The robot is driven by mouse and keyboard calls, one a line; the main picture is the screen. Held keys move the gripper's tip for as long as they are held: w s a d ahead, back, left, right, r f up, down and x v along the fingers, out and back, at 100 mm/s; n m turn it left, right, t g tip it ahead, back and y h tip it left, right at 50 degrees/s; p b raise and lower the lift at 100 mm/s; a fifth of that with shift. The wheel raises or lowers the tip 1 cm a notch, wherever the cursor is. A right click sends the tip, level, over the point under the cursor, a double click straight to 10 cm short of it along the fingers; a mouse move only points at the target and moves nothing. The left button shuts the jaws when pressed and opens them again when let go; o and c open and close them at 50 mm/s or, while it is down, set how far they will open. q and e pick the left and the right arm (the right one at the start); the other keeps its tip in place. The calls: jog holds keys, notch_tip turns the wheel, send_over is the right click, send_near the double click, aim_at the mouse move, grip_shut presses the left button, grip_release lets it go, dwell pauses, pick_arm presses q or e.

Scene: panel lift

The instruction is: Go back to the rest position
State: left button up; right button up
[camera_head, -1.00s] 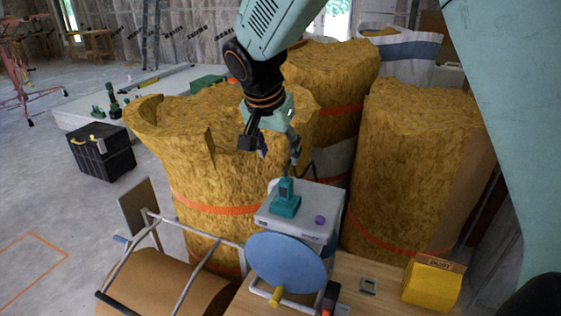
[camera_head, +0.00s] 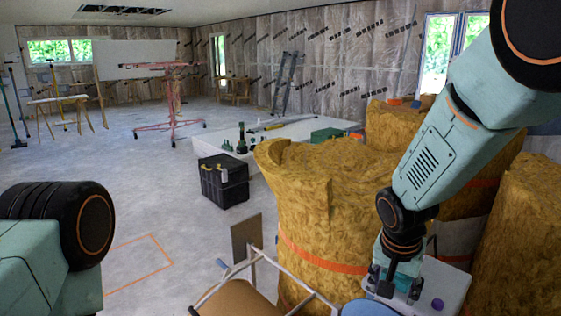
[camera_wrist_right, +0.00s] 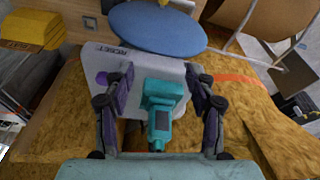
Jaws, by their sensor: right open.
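My right gripper (camera_head: 392,285) is low over a pale box (camera_head: 448,284) at the lower right of the head view. In the right wrist view, its two fingers (camera_wrist_right: 159,78) are spread apart. A teal tool (camera_wrist_right: 163,97) shows between them, with gaps on both sides. The pale box (camera_wrist_right: 110,63) lies beyond, with a purple knob (camera_wrist_right: 101,78) that also shows in the head view (camera_head: 437,304). My left arm's black joint and teal link fill the lower left of the head view; its gripper is out of view.
Tall yellow insulation rolls (camera_head: 308,205) stand close beside my right arm. A blue disc (camera_wrist_right: 158,27) and a yellow bag (camera_wrist_right: 33,28) lie beyond the box. A black toolbox (camera_head: 223,180) stands on the floor. Open floor (camera_head: 150,165) stretches left.

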jog(key=s+a+f+n+g+y+b, duration=0.1)
jog(key=s+f+b, duration=0.1)
jog(key=s+f, duration=0.55)
jog(key=s+f+n+y+b, duration=0.15)
jog(key=s+f, duration=0.25)
jog(key=f, duration=0.7)
jog(key=s+f+n+b, duration=0.1)
jog(key=s+f, duration=0.3)
jog(key=s, duration=0.3)
jog(key=s+f+n+g+b, duration=0.1)
jog(key=s+f, duration=0.3)
jog(key=s, duration=0.3)
jog(key=s+f+n+b, duration=0.1)
jog(key=s+f+n, duration=0.1)
jog(key=s+f, duration=0.2)
jog(key=s, duration=0.3)
jog(key=shift+s+d+h+b, duration=0.2)
jog(key=shift+d+h+b, duration=0.05)
jog(key=shift+h+b, duration=0.1)
jog(key=shift+w, duration=0.1)
jog(key=c, duration=0.4)
